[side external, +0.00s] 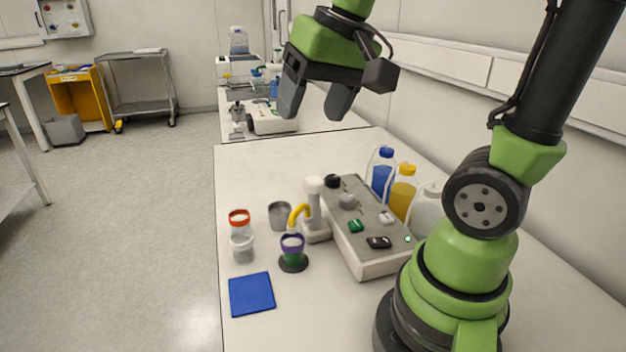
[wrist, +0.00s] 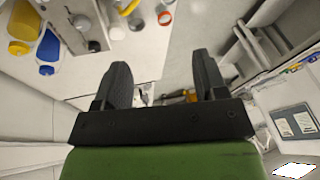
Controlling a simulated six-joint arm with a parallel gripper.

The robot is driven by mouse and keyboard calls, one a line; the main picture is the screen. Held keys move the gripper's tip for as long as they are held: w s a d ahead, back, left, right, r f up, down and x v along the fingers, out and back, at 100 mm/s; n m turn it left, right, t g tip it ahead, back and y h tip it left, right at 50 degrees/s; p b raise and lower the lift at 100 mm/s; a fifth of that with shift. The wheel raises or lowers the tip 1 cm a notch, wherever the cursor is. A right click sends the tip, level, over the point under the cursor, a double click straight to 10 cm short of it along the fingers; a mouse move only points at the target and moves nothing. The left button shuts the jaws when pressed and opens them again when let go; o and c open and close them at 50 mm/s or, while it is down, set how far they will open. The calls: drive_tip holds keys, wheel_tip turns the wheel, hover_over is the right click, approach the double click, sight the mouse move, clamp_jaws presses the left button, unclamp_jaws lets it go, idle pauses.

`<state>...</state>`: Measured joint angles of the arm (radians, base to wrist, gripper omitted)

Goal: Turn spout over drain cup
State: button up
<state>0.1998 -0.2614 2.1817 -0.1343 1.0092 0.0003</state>
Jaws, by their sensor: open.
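The yellow curved spout (side external: 298,214) juts left from a white upright column (side external: 315,205). Its tip is above or close to a purple-rimmed cup with green contents (side external: 292,247) on a dark round base. A plain grey cup (side external: 279,217) stands just left of the column; I cannot tell for certain which cup is the drain cup. My gripper (side external: 314,104) is open and empty, high above the far part of the table and well away from the spout. In the wrist view my gripper's fingers (wrist: 163,82) are apart, and the spout (wrist: 130,7) shows at the top edge.
A grey control box (side external: 367,232) with knobs and switches stands right of the spout. Blue (side external: 383,172), yellow (side external: 403,190) and clear bottles line its far side. A red-rimmed cup (side external: 239,218), a white-lidded jar (side external: 242,247) and a blue mat (side external: 251,294) lie left.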

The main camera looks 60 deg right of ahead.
drive_tip(key=w+d+f+m+g, duration=0.1)
drive_tip(key=w+d+f+g, duration=0.15)
drive_tip(key=w+d, duration=0.2)
drive_tip(key=m+g, duration=0.2)
hover_over(314, 180)
wheel_tip(314, 180, down, 6)
drive_tip(key=shift+d+f, duration=0.1)
drive_tip(key=shift+f, duration=0.05)
wheel_tip(314, 180, down, 10)
drive_tip(key=shift+r, duration=0.25)
clamp_jaws()
